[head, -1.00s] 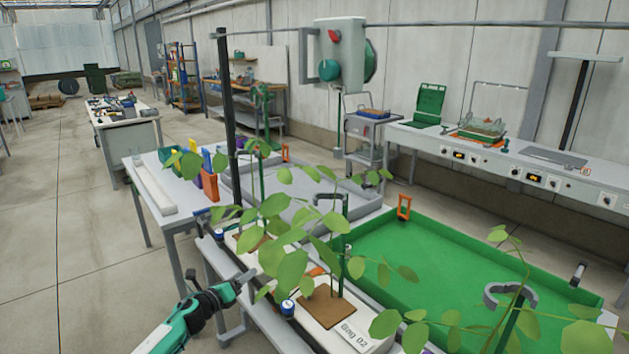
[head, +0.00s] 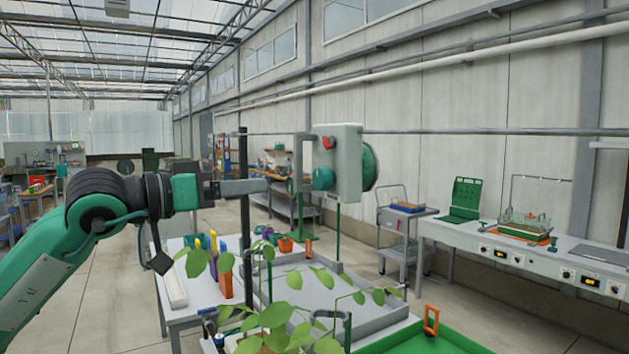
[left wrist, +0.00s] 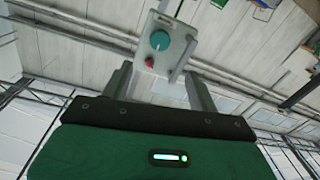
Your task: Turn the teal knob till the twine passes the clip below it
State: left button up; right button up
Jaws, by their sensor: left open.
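The teal knob (head: 322,179) sits on the front of a grey box (head: 347,160), below a small red lever (head: 327,143). My left gripper (head: 262,186) is raised at about the knob's height, to its left in the head view, with a gap between. In the left wrist view the fingers of my left gripper (left wrist: 159,76) are apart and empty. The knob (left wrist: 160,40) shows beyond them, roughly between their tips, untouched. I cannot make out the twine or the clip; a thin dark upright line runs below the box. My right gripper is not in view.
A dark upright post (head: 244,215) stands close to my left gripper. A horizontal rail (head: 480,132) runs past the box, with a green wheel (head: 370,166) on its far side. Leafy plants (head: 275,325) and a grey tray (head: 375,325) lie below.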

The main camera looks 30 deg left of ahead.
aim_at(318, 181)
pick_arm(q)
jog(key=p+x, duration=0.7)
jog(key=x, duration=0.5)
jog(key=shift+d+r+p, duration=0.1)
jog(key=shift+p, duration=0.3)
jog(key=shift+w+d, duration=0.3)
jog(key=shift+w, duration=0.35)
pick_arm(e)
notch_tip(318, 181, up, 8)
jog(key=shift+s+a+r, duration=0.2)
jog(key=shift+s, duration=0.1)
pick_arm(q)
jog(key=c, duration=1)
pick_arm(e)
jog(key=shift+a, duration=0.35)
